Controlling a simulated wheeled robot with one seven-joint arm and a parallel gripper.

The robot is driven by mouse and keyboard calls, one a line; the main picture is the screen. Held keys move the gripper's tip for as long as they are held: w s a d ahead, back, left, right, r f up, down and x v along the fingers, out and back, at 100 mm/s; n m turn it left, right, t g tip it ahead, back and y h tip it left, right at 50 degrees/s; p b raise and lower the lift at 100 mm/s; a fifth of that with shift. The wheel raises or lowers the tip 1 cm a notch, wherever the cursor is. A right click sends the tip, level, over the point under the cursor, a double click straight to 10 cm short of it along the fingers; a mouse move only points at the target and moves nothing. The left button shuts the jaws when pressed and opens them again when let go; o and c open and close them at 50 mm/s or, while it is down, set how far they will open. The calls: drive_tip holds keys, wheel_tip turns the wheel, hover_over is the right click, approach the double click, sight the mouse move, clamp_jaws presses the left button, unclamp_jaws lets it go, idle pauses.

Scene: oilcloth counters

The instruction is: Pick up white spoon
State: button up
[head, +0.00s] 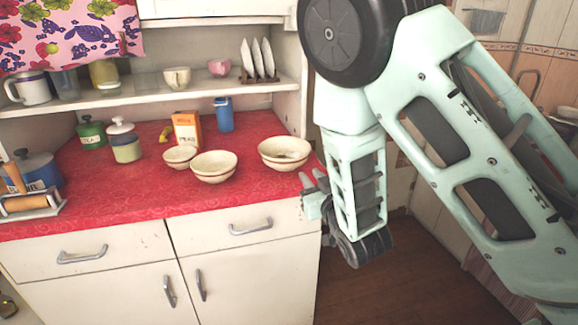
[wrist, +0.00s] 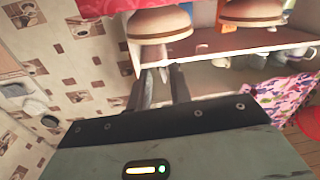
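I cannot make out a white spoon in either view. My gripper (head: 310,190) is at the right front edge of the red counter, beside the right bowl (head: 285,149) and apart from it. Its two fingers also show in the wrist view (wrist: 160,86), spread with a gap between them and nothing clearly held. The right bowl is cream and wide; something small and dim shows inside it, too unclear to name. In the wrist view a bowl (wrist: 160,24) appears upside down just beyond the fingertips.
A middle bowl (head: 214,168) and a small bowl (head: 180,157) stand to the left on the red counter (head: 110,192). An orange box (head: 187,129), a blue tin (head: 224,114) and canisters stand behind. A shelf (head: 150,90) runs above. The counter's front middle is clear.

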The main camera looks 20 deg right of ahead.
sight(295, 156)
drive_tip(key=w+p, duration=0.1)
drive_tip(key=w, duration=0.2)
drive_tip(key=w+p, duration=0.1)
drive_tip(key=w, duration=0.3)
drive_tip(key=w+a+p, duration=0.1)
drive_tip(key=w, duration=0.2)
drive_tip(key=shift+w+r+p, duration=0.15)
drive_tip(key=shift+r+p, duration=0.2)
drive_tip(key=shift+r, duration=0.05)
drive_tip(key=shift+w+a+f, duration=0.1)
drive_tip(key=shift+w, duration=0.5)
clamp_jaws()
